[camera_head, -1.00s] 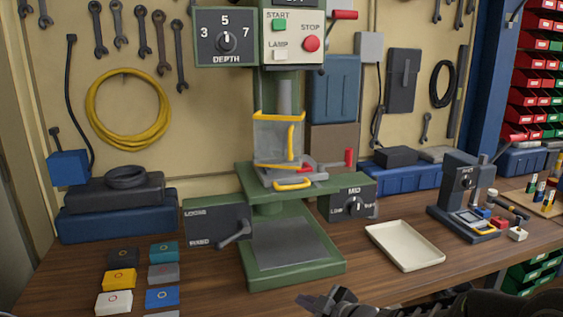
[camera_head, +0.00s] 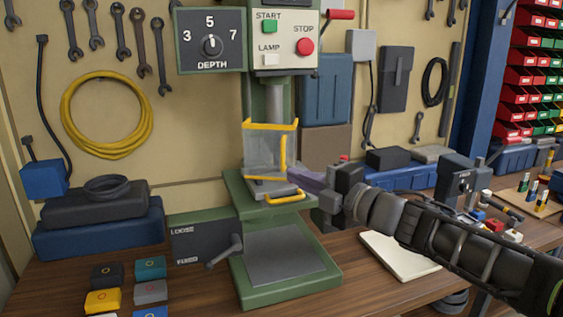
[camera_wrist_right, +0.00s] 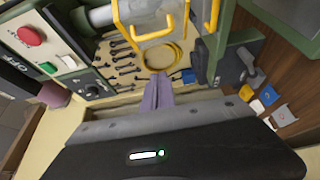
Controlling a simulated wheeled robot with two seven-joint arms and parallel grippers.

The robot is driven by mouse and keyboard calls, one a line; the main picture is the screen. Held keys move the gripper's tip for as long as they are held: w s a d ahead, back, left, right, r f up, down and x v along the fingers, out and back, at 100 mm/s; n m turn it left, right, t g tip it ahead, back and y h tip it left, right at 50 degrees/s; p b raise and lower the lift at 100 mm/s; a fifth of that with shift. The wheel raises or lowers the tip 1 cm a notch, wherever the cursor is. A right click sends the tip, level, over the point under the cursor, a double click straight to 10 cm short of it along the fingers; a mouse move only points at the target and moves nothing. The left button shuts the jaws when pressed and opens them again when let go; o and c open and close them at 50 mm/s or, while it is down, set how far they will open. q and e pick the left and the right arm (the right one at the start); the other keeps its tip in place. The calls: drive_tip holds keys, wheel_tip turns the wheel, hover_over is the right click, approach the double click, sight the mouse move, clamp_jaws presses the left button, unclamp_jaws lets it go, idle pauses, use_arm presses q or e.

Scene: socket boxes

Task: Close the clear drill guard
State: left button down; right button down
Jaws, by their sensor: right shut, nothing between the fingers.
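The clear drill guard (camera_head: 262,150) is a see-through panel with a yellow top rim and a yellow bar down its right side. It stands around the lower end of the grey spindle, above the green drill table (camera_head: 240,188). My right gripper (camera_head: 308,180) comes in from the right, its fingers shut and empty, just right of the guard over the table's right side. I cannot tell if they touch anything. In the right wrist view the closed fingers (camera_wrist_right: 158,95) point toward the guard's yellow frame (camera_wrist_right: 150,37). My left gripper is out of view.
The START/STOP panel (camera_head: 284,40) and depth dial (camera_head: 210,42) sit above the guard. The clamp lever (camera_head: 228,250) is at the lower left. A pale tray (camera_head: 400,262) lies under my right arm. Coloured blocks (camera_head: 150,267) lie at the front left.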

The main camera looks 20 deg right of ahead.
sight(270, 152)
drive_tip(key=w+a+p, duration=0.1)
drive_tip(key=w+p, duration=0.1)
drive_tip(key=w, duration=0.7)
drive_tip(key=shift+w, duration=0.25)
drive_tip(key=shift+d, duration=0.1)
idle(0.3)
